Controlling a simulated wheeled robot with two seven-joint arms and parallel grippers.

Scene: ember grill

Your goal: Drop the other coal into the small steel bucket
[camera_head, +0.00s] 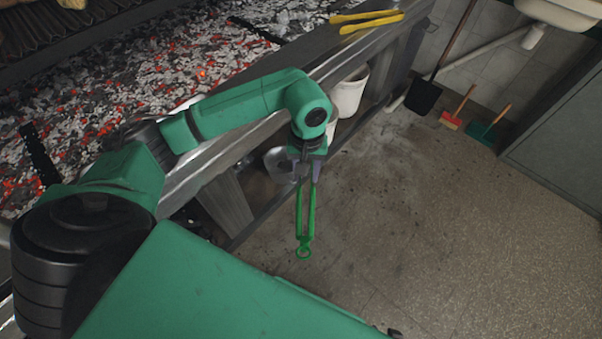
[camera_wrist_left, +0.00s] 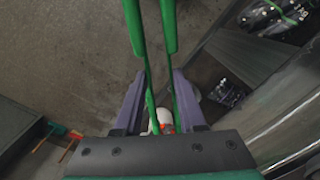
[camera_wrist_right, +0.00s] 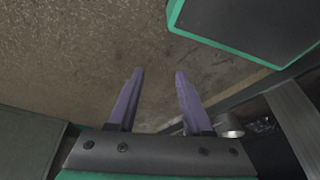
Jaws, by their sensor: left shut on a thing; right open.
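My left gripper (camera_head: 306,170) is shut on green tongs (camera_head: 306,222), above the floor beside the grill. The tongs' ring end points toward the bottom of the head view; both arms also show in the left wrist view (camera_wrist_left: 168,25). A small white and reddish shape (camera_wrist_left: 164,121) shows between the fingers there; I cannot tell whether it is a coal. A grey metal round thing, likely the small steel bucket (camera_head: 276,163), is partly hidden behind my left gripper. A steel cylinder (camera_wrist_right: 230,125) shows in the right wrist view. My right gripper (camera_wrist_right: 158,74) is open and empty.
The grill (camera_head: 180,65) holds glowing coals and ash. Yellow tongs (camera_head: 368,20) lie on its rim. A white bucket (camera_head: 349,95) stands below the rim. The floor at right is clear.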

